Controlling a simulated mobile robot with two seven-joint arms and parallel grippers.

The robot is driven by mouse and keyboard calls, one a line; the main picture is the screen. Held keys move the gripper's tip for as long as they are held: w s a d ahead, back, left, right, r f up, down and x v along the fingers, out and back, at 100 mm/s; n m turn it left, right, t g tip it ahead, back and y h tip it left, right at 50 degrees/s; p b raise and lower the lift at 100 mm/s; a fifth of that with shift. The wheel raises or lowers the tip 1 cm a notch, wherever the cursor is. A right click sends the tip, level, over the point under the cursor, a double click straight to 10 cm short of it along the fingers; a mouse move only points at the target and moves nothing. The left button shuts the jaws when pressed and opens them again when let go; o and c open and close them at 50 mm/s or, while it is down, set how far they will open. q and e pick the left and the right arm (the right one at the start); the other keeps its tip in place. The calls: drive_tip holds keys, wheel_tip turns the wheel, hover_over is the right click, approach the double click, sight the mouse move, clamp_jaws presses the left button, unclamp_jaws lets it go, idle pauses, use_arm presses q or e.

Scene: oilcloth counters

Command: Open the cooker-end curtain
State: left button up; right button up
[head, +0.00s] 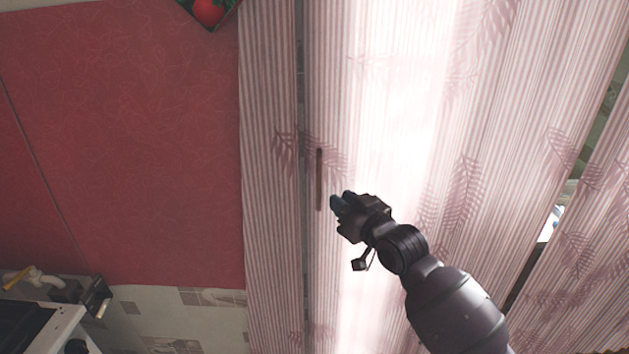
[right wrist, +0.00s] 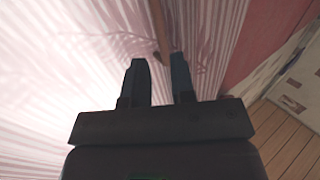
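The pink striped curtain (head: 400,130) with a leaf pattern hangs in folds across the middle, beside the cooker end. It is drawn across, with bright light behind it. A slim brown upright handle (head: 319,178) is on its left part; it also shows in the right wrist view (right wrist: 158,25). My right gripper (head: 338,204) is just right of the handle's lower end. In the right wrist view its two fingers (right wrist: 158,68) are apart, and the handle's end shows in line with the gap. I cannot tell whether they touch it. My left gripper is out of view.
A narrow striped strip (head: 268,150) hangs left of a dark vertical gap. A red wall panel (head: 130,140) fills the left, with tiles below. The cooker (head: 35,325) is at the lower left. Another striped curtain piece (head: 590,240) hangs at the right.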

hover_over(319, 206)
drive_tip(key=shift+w, duration=0.35)
idle(0.3)
clamp_jaws()
